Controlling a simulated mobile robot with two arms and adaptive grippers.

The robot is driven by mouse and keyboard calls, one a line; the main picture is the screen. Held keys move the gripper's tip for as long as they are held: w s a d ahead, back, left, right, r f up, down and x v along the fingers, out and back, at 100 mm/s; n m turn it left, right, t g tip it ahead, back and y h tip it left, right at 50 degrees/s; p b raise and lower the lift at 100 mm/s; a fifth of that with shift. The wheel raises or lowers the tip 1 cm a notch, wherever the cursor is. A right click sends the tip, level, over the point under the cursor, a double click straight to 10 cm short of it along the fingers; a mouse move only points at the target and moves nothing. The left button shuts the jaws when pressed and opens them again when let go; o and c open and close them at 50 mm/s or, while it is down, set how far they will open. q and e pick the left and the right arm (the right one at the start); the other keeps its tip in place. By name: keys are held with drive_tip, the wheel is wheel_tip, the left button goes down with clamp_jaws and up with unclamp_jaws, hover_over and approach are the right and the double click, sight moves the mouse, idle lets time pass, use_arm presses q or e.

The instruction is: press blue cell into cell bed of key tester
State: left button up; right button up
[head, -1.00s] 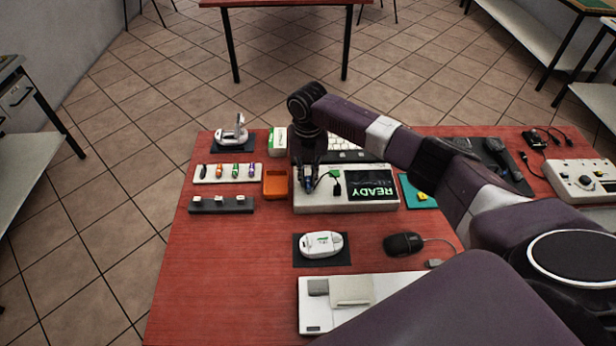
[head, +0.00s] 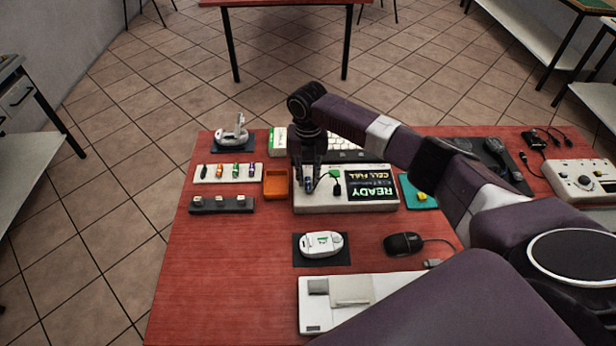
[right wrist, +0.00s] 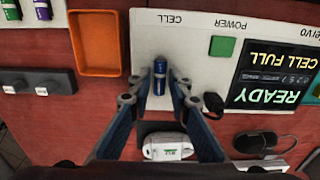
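The blue cell (right wrist: 160,75) lies in the CELL area of the white key tester (right wrist: 205,55). It also shows as a small blue spot (head: 309,184) in the head view. My right gripper (head: 307,177) is over the tester. In the right wrist view its fingers are apart on either side of the cell, with gaps showing. The tester's screen (head: 371,185) reads READY and CELL FULL. The bed around the cell is too small to make out in detail. My left gripper is not in view.
An empty orange tray (head: 276,183) sits left of the tester, beside a white rack (head: 228,173) of coloured cells. A dark strip (head: 222,204) with small blocks, a white device on a dark mat (head: 321,244) and a mouse (head: 403,243) are nearby. The table's front left is clear.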

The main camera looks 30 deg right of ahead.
drive_tip(key=shift+r+p, duration=1.35)
drive_tip(key=shift+r, duration=0.15)
drive_tip(key=shift+o, duration=0.4)
drive_tip(key=o, duration=0.5)
drive_tip(key=shift+c, duration=0.2)
wheel_tip(320, 180, up, 5)
drive_tip(key=p, duration=0.4)
